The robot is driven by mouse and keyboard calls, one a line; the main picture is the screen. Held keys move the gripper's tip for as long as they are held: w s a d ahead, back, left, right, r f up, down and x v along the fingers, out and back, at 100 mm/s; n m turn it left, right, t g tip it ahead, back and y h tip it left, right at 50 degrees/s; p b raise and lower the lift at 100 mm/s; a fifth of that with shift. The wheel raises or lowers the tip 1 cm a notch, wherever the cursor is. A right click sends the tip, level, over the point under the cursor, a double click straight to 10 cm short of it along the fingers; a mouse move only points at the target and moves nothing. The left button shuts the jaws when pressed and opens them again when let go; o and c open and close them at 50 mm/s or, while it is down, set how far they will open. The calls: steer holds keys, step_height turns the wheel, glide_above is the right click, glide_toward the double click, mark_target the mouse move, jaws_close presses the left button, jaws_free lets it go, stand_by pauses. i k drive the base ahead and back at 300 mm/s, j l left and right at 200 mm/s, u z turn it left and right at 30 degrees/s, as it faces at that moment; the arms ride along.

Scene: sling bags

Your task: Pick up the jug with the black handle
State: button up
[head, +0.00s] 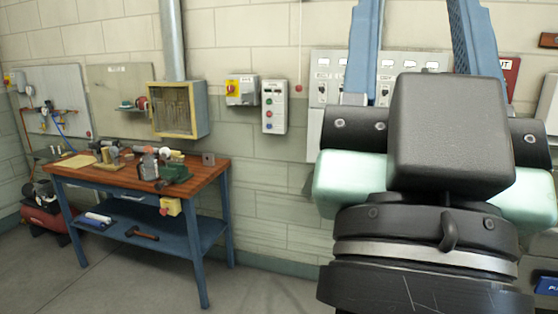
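I cannot make out a jug with a black handle in the head view. My gripper (418,22) fills the right side, large and close to the camera. Its two blue fingers point up and stand apart, with wall showing between them. The fingertips run past the top edge of the picture. Nothing shows between the visible parts of the fingers. My gripper's dark body hides much of the area behind it.
A wooden-topped blue workbench (194,185) stands at the left, with a green vise (177,173) and several small tools. A hammer (142,233) lies on its lower shelf. A red machine (46,222) stands on the floor at far left. The floor before the bench is clear.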

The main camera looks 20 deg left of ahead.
mark_target(148, 163)
steer(key=i+j+u, duration=0.2)
steer(key=i+j, duration=0.6)
steer(key=j, duration=0.2)
steer(key=i+j+u, duration=0.15)
steer(key=i+j, duration=0.75)
steer(key=i+j+u, duration=0.2)
steer(key=i+j, duration=0.55)
steer(key=i, duration=0.2)
steer(key=i+j, duration=0.2)
steer(key=i, duration=0.25)
steer(key=i+j+u, duration=0.1)
steer(key=i, duration=0.35)
